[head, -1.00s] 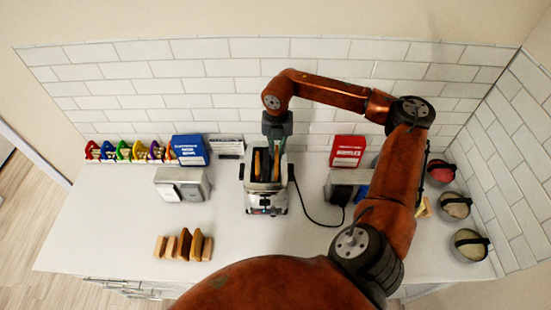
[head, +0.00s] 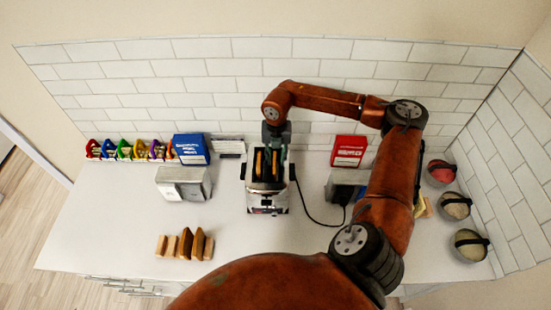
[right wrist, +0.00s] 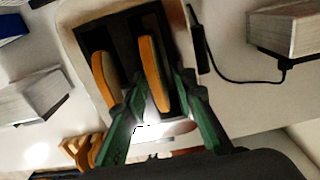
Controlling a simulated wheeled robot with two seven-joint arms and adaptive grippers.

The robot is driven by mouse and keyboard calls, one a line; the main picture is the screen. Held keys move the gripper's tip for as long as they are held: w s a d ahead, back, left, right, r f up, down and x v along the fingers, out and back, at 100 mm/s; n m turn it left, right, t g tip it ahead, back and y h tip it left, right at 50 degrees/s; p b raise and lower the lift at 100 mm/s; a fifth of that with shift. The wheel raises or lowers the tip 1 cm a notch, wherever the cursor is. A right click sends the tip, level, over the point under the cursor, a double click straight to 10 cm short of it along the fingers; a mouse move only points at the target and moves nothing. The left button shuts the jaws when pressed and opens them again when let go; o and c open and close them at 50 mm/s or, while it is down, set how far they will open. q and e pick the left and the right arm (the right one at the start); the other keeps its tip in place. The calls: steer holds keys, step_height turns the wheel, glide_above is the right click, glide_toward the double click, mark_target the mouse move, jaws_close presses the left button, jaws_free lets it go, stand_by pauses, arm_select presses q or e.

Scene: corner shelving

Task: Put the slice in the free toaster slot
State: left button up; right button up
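The toaster (head: 267,199) stands in the middle of the counter, and its two slots show in the right wrist view (right wrist: 82,18). One slice (right wrist: 156,72) stands upright in the right slot. Another slice (right wrist: 105,76) stands in the left slot. My right gripper (head: 275,150) is over the toaster from behind. In the right wrist view its green fingers (right wrist: 161,84) are spread on either side of the right-slot slice, with a gap visible at the right finger. My left gripper is not in view.
Several bread slices (head: 197,243) stand in a row at the front left. Blue (head: 191,150) and red (head: 349,150) boxes stand near the back wall. A black cord (head: 316,218) runs right from the toaster. Bowls (head: 470,244) sit at the right edge. The front middle counter is clear.

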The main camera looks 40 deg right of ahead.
steer(key=shift+w, duration=0.1)
steer(key=shift+r, duration=0.25)
arm_select(q)
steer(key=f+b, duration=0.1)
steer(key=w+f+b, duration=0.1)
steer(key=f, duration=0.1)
steer(key=shift+b, duration=0.4)
arm_select(e)
step_height(320, 180, up, 12)
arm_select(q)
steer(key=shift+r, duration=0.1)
arm_select(e)
steer(key=shift+f, duration=0.15)
